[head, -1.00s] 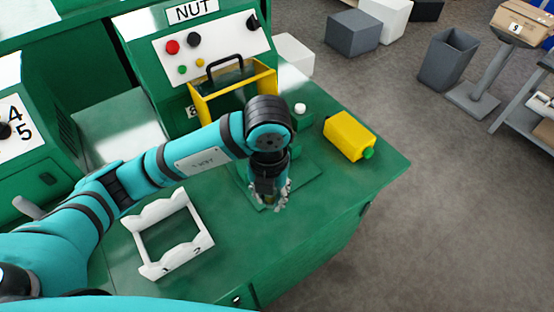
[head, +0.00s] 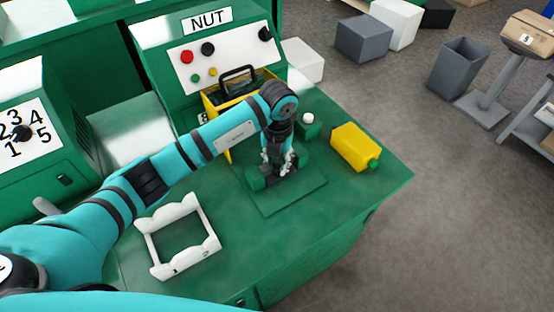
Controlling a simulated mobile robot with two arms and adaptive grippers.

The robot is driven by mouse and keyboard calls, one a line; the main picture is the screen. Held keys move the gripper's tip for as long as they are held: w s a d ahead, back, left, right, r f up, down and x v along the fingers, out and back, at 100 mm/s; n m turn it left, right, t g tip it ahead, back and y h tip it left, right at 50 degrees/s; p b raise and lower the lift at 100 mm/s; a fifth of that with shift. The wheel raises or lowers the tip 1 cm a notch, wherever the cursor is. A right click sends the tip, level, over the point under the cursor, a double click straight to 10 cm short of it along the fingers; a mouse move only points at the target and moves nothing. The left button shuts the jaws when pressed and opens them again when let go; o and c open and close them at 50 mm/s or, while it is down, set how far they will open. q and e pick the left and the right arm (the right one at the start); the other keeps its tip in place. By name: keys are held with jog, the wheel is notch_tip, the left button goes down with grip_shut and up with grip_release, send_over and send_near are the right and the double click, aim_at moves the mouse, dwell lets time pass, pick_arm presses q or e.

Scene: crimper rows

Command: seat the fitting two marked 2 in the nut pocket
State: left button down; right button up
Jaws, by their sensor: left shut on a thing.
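My left gripper (head: 278,168) points down at the green fixture (head: 256,179) on the press bed, below the NUT panel. It is shut on a small part, which I take to be the fitting; the fingers hide nearly all of it. The fingertips are at the fixture block, and I cannot tell whether the part is inside the pocket. The pocket opening is hidden by the gripper. The white rack (head: 188,264) with notched rails, marked 1 and 2 on its front, stands on the green bench to the left, with no fitting visible in it. My right gripper is not in view.
A yellow frame guard (head: 213,105) with a black handle stands behind my arm. A yellow bottle (head: 348,146) lies to the right, and a white-topped green knob (head: 308,118) is close to the gripper. The bench front is clear.

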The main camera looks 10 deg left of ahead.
pick_arm(q)
jog(key=shift+f, duration=0.1)
jog(key=shift+f, duration=0.15)
jog(key=c, duration=1.1)
grip_release()
jog(key=shift+c, duration=0.2)
jog(key=shift+r, duration=0.35)
notch_tip(320, 180, up, 12)
jog(key=shift+f+b, duration=0.15)
jog(key=shift+b, duration=0.95)
jog(key=shift+f, duration=0.1)
